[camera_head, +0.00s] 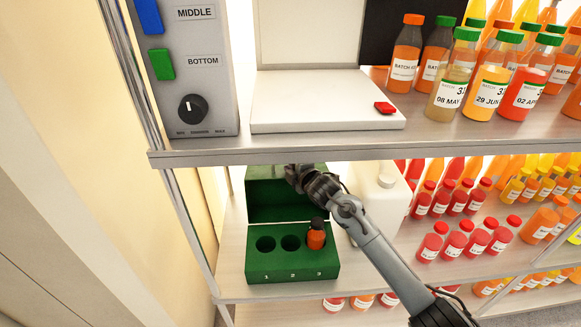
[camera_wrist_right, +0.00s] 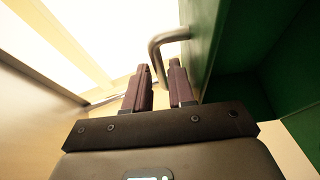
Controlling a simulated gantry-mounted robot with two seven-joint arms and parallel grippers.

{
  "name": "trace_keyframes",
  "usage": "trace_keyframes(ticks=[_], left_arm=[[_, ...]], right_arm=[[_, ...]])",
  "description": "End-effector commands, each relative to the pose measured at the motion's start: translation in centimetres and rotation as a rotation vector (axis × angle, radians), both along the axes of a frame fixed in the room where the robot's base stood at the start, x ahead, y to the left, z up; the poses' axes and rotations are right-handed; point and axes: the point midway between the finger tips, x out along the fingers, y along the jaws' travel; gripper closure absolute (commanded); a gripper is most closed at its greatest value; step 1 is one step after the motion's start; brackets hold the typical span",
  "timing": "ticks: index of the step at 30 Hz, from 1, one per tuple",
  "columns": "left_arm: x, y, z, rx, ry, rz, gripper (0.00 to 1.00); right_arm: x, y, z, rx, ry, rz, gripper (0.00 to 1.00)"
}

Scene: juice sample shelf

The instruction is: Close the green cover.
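The green box (camera_head: 292,268) stands on the lower shelf in the head view, with numbered holes in its top. Its green cover (camera_head: 272,196) stands open, raised at the back. My right gripper (camera_head: 290,172) is at the cover's upper edge, and the arm hides part of the cover. In the right wrist view, a bent metal handle (camera_wrist_right: 168,36) sticks out from the green cover (camera_wrist_right: 205,40). The handle's end reaches between the two fingers of my right gripper (camera_wrist_right: 159,68). Whether they press on it is unclear. My left gripper is not in view.
An orange bottle with a black cap (camera_head: 316,238) stands in the box's hole 3; the other two holes look empty. A white jug (camera_head: 383,205) stands right of the box. The upper shelf's edge (camera_head: 350,152) runs just above the cover. Several red bottles stand farther right.

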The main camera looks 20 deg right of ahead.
Motion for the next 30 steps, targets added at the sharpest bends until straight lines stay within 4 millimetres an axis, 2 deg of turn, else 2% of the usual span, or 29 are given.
trace_keyframes(ticks=[9, 14, 30], left_arm=[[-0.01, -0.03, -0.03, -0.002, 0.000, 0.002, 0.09], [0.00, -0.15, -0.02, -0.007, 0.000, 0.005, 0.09], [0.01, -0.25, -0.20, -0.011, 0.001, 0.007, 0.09]], right_arm=[[0.12, 0.01, -0.06, 0.000, 0.000, 0.000, 0.76], [0.12, 0.01, -0.06, 0.000, 0.001, 0.000, 1.00], [-0.25, 0.28, 0.07, -0.009, -0.027, 0.003, 1.00]])
